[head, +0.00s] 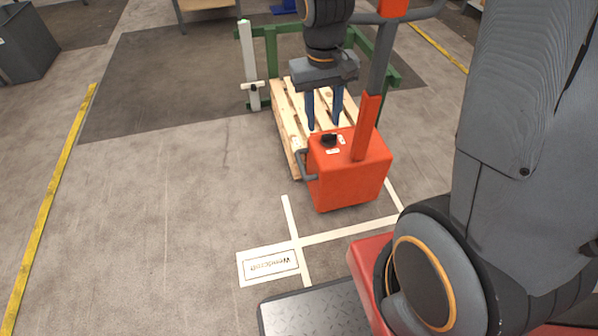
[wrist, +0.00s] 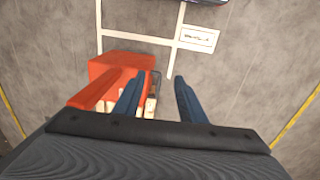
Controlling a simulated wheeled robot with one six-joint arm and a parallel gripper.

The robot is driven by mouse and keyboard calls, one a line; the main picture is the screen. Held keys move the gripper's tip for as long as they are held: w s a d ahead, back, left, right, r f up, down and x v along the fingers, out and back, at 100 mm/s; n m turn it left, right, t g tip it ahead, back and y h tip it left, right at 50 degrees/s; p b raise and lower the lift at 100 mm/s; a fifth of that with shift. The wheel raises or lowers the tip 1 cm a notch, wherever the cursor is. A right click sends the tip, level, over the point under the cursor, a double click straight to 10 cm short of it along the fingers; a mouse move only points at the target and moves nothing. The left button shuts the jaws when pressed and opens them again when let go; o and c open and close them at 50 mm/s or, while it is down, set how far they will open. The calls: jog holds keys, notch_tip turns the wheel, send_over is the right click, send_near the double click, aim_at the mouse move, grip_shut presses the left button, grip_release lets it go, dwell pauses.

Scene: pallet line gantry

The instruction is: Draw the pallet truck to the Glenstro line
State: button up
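The orange-red pallet truck (head: 350,180) stands upright on the floor, its tiller column (head: 366,125) rising to a grey handle bar (head: 425,10) at the top edge. A black knob (head: 328,140) and a grey side loop (head: 304,165) show on its body. A wooden pallet (head: 284,115) lies behind the body. My gripper (head: 324,125) points down beside the column, its two blue fingers apart with nothing seen between them. In the wrist view the truck body (wrist: 125,67) is left of and beyond my open gripper (wrist: 160,77). No Glenstro sign is legible.
White floor lines (head: 345,232) cross in front of the truck, beside a floor label (head: 268,265), also in the wrist view (wrist: 197,38); its text is inverted and unclear. A green frame (head: 271,50) with a white post (head: 250,65) stands behind the pallet. Floor to the left is clear.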

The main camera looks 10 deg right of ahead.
jog(key=h+b, duration=0.1)
jog(key=b, duration=2.5)
send_near(301, 166)
jog(key=f+b, duration=0.1)
jog(key=f, duration=0.1)
jog(key=d+f+b, duration=0.1)
jog(key=f, duration=0.2)
jog(key=f+b, duration=0.2)
jog(key=f, duration=0.1)
jog(key=shift+w+d+f, duration=0.2)
jog(key=shift+d+f, duration=0.05)
grip_shut()
